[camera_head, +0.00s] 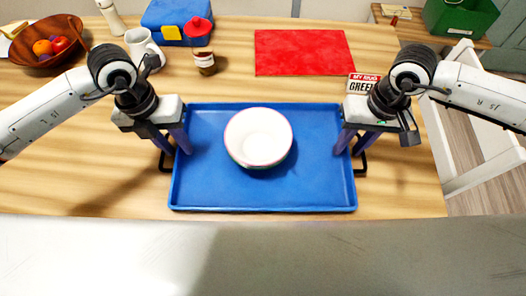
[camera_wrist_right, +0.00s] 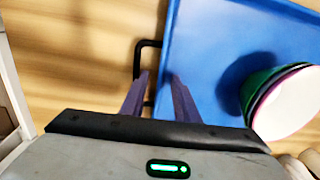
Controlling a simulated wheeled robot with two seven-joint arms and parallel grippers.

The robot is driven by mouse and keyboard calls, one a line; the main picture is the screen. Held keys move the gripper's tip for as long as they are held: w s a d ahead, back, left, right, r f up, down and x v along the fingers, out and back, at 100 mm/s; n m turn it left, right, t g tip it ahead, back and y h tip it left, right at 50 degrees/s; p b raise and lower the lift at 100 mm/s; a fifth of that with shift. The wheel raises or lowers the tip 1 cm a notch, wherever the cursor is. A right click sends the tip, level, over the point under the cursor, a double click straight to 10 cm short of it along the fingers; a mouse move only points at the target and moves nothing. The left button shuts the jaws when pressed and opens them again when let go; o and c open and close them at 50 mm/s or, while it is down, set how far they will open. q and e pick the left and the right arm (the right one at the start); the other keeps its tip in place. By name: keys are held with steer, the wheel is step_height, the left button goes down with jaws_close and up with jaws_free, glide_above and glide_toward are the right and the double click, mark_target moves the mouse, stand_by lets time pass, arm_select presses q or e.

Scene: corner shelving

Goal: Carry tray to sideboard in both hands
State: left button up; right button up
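The blue tray (camera_head: 215,190) lies flat on the wooden table, with a black handle at each short side. A small stack of bowls (camera_head: 258,137), white inside, stands on it, and shows in the right wrist view too (camera_wrist_right: 290,105). My left gripper (camera_head: 180,152) is at the left handle (camera_head: 164,163), its fingers apart. My right gripper (camera_head: 346,152) is at the right handle (camera_head: 362,165). In the right wrist view its fingers (camera_wrist_right: 158,75) are apart, one near the handle (camera_wrist_right: 137,58), the other over the tray edge. The fingers partly hide both handles.
Behind the tray are a jar (camera_head: 205,63), a white jug (camera_head: 145,47), a blue box (camera_head: 175,18), a red mat (camera_head: 303,52) and a fruit bowl (camera_head: 42,60). A book (camera_head: 361,85) lies by my right gripper. A white chair (camera_head: 470,170) stands right of the table.

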arm_select(q)
jaws_close()
arm_select(e)
jaws_close()
arm_select(q)
steer(key=shift+w+r, duration=0.1)
steer(key=shift+r, duration=0.05)
arm_select(e)
steer(key=shift+w+r, duration=0.1)
steer(key=shift+r, duration=0.05)
stand_by(0.9)
